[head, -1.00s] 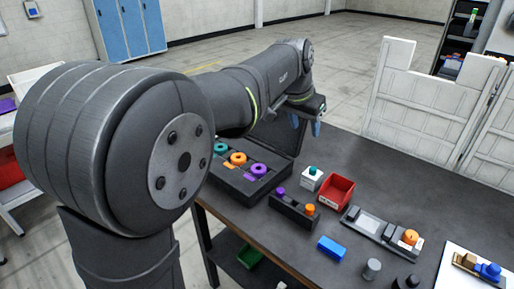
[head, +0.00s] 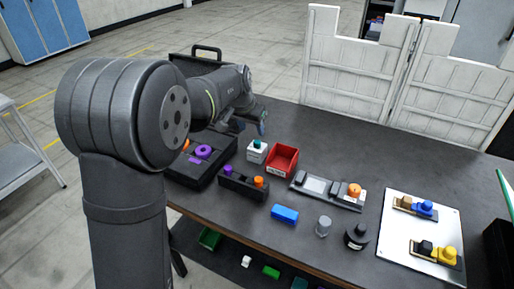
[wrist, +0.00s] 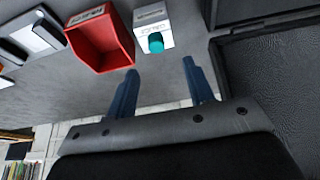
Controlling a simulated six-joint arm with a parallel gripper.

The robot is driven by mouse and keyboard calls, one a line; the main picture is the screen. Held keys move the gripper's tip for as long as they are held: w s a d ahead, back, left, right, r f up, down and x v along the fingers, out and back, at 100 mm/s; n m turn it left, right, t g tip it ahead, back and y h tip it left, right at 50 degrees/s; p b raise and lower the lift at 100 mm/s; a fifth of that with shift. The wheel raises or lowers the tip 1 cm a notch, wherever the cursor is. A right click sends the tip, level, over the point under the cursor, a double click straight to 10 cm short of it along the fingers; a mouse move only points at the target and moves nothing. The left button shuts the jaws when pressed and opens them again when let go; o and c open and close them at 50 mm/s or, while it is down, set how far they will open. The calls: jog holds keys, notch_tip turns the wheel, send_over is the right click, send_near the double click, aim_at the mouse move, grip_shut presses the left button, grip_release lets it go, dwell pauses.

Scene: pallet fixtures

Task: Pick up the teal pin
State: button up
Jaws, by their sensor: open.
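The teal pin (head: 257,143) stands upright in a white block (head: 257,154) on the dark table. In the wrist view the teal pin (wrist: 155,42) and its white block (wrist: 152,17) lie just beyond my fingertips, roughly in line with the gap between them. My gripper (wrist: 160,67) is open, its two blue fingers apart with nothing between them. In the head view my gripper (head: 262,122) shows just behind the pin, apart from it. Its height above the table is hard to tell.
A red bin (head: 283,160) stands close to the right of the white block. A black case (head: 215,172) with rings lies to the left. A grey fixture (head: 325,190) and a blue block (head: 285,214) are further right.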

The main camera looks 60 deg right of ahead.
aim_at(257, 142)
jog(key=shift+s+x, duration=0.15)
jog(key=shift+x, duration=1.6)
jog(key=shift+s+x, duration=0.1)
jog(key=shift+x, duration=1.65)
jog(key=shift+a, duration=0.15)
grip_shut()
